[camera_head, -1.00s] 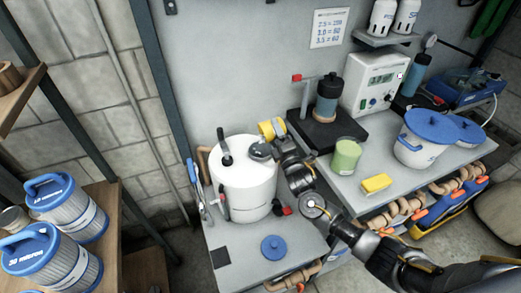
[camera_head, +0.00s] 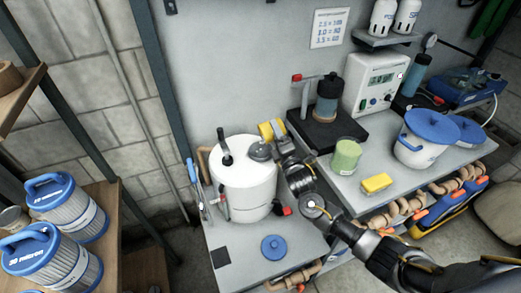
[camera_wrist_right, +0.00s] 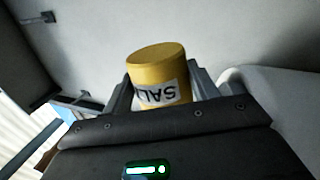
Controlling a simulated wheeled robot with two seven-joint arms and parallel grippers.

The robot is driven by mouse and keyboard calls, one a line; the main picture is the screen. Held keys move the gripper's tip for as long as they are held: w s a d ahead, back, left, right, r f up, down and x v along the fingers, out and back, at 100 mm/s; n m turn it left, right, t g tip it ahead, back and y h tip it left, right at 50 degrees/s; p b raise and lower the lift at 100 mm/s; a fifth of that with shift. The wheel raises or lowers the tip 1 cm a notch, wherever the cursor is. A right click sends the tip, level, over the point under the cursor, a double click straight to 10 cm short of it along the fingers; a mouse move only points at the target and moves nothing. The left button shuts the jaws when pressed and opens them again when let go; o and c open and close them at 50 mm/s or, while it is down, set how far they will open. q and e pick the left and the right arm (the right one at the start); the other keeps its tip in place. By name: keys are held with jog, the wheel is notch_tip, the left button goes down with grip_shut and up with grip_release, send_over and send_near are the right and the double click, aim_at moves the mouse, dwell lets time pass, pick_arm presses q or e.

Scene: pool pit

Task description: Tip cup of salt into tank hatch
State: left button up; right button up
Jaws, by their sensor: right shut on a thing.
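The white cylindrical tank (camera_head: 243,185) stands on the grey bench. A round grey hatch fitting (camera_head: 260,151) is on its top at the right, and a black handle stands on the top at the left. My right gripper (camera_head: 279,141) is at the tank's upper right edge, shut on the yellow cup (camera_head: 268,131). The cup is tilted close to the hatch. In the right wrist view the yellow cup (camera_wrist_right: 157,70) sits between the fingers with its SALT label upside down. Its contents are not visible. My left gripper is not in view.
A blue lid (camera_head: 273,247) lies on the bench in front of the tank. A green cup (camera_head: 346,154), a yellow sponge (camera_head: 377,182) and a white pot (camera_head: 420,150) with a blue lid stand to the right. Filter cartridges (camera_head: 62,205) stand on the left shelf.

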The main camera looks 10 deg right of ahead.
jog(key=shift+a+f+n, duration=0.15)
jog(key=shift+f+n, duration=0.05)
jog(key=shift+n, duration=0.2)
dwell(0.6)
jog(key=shift+a+r+n+y+p, duration=0.15)
jog(key=shift+n+y+p, duration=0.15)
jog(key=shift+n, duration=0.2)
dwell(0.5)
